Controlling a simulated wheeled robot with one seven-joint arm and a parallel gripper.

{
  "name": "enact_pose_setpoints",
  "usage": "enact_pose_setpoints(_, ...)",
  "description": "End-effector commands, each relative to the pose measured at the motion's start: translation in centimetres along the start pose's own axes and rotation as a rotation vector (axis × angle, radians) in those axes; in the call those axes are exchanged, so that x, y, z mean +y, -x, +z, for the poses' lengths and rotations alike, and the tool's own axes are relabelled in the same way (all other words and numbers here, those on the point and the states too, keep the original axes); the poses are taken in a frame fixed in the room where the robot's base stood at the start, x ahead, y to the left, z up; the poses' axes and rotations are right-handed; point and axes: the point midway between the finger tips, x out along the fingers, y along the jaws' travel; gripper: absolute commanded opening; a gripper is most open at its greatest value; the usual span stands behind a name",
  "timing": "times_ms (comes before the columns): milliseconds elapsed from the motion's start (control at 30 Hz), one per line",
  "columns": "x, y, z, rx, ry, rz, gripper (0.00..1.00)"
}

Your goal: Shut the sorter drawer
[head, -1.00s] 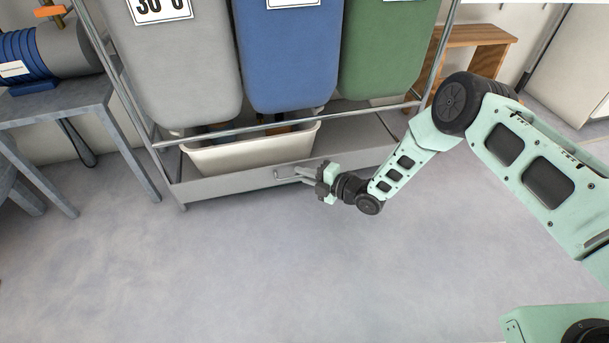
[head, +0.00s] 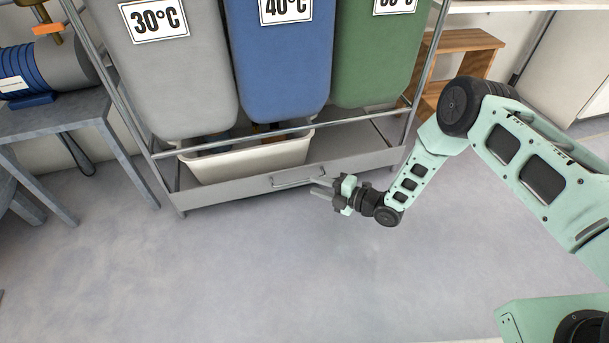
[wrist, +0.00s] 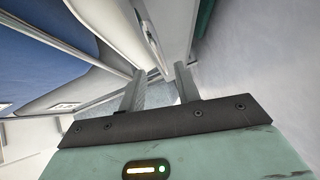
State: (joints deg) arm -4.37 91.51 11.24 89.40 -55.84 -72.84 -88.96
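The sorter drawer (head: 225,194) is a low grey tray at the foot of the metal laundry rack, with a cream bin (head: 250,160) inside. Its front looks about level with the rack's front posts; I cannot tell any small gap. A thin bar handle (head: 297,181) sits on the drawer front. My gripper (head: 321,189) is just right of and in front of the handle, with its fingers pointing left toward the drawer front. In the wrist view the two fingers (wrist: 160,88) stand apart with nothing between them. The handle shows just beyond them (wrist: 150,36).
Grey, blue and green laundry bags (head: 283,70) hang above the drawer. A grey table (head: 70,118) stands at left and a wooden step stool (head: 458,65) behind at right. The floor (head: 230,275) in front is clear.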

Motion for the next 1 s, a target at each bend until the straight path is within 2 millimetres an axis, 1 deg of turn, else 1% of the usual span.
enact_pose_setpoints(33,0.5,1.4,-0.1,-0.002,-0.004,-0.004,0.33)
enact_pose_setpoints(200,0.3,5.4,-0.1,-0.003,-0.004,-0.005,0.33)
enact_pose_setpoints(300,0.2,7.4,-0.1,-0.002,-0.004,-0.006,0.33)
enact_pose_setpoints(433,0.0,9.2,0.0,-0.003,-0.004,-0.006,0.33)
enact_pose_setpoints(500,-0.1,9.9,-0.1,-0.001,-0.004,-0.006,0.33)
enact_pose_setpoints(633,-0.2,10.5,-0.1,0.0,-0.003,-0.005,0.33)
enact_pose_setpoints(1000,-0.3,10.6,0.0,0.0,-0.003,-0.005,0.33)
